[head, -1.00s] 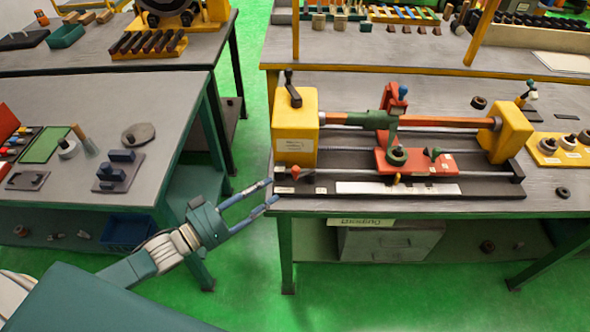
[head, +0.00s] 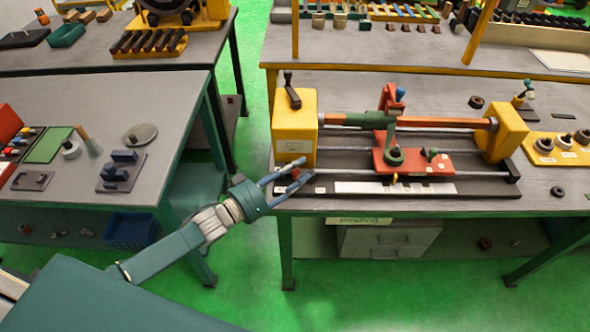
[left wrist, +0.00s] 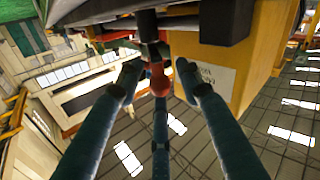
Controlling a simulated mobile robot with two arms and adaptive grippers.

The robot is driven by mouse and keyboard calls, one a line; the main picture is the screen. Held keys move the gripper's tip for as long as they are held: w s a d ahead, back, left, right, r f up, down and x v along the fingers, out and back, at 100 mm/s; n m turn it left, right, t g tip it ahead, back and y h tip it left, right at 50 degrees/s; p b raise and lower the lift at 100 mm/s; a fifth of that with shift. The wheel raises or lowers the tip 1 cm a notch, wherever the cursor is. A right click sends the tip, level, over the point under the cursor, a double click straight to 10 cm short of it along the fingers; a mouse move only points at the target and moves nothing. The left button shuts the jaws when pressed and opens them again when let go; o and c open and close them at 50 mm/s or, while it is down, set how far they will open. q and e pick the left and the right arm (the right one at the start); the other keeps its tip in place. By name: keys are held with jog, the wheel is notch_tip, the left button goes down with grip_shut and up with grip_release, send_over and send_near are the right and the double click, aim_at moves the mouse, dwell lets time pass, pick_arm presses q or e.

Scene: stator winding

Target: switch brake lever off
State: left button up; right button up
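The winding machine has a yellow headstock (head: 293,128) with a black lever (head: 291,92) on its left end. A short dark lever with a red ball knob (left wrist: 160,84) shows in the left wrist view, low at the machine's front left. My left gripper (head: 301,172) reaches the machine's front left corner with its fingers spread. In the left wrist view its fingers (left wrist: 158,78) stand on both sides of the red knob, apart from each other. I cannot tell whether any finger touches the knob. My right gripper is not in view.
A red carriage (head: 412,162) sits on the machine's rails, and a yellow end block (head: 502,134) stands at the right. A grey table (head: 190,110) with small parts is on the left. Green floor shows between the tables.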

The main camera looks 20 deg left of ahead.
pick_arm(q)
jog(key=shift+c, duration=0.2)
grip_shut()
jog(key=shift+w+a+f+m+h+b, duration=0.2)
jog(key=shift+m+h+b, duration=0.2)
jog(key=shift+b, duration=0.4)
jog(key=m+g+h+b, duration=0.1)
jog(key=g+b, duration=0.1)
jog(key=b, duration=0.1)
jog(key=w+m+g+h+b, duration=0.1)
jog(key=m+g+h+b, duration=0.1)
jog(key=b, duration=0.1)
jog(key=w+a+m+g+h+b, duration=0.1)
jog(key=m+g+h+b, duration=0.1)
jog(key=b, duration=0.1)
jog(key=shift+a+b, duration=0.1)
jog(key=shift+b, duration=0.25)
jog(key=shift+r+m+g+h+b, duration=0.1)
jog(key=shift+m+g+h+b, duration=0.3)
jog(key=shift+g+b, duration=0.4)
jog(key=shift+r, duration=0.1)
jog(key=shift+o, duration=0.2)
grip_release()
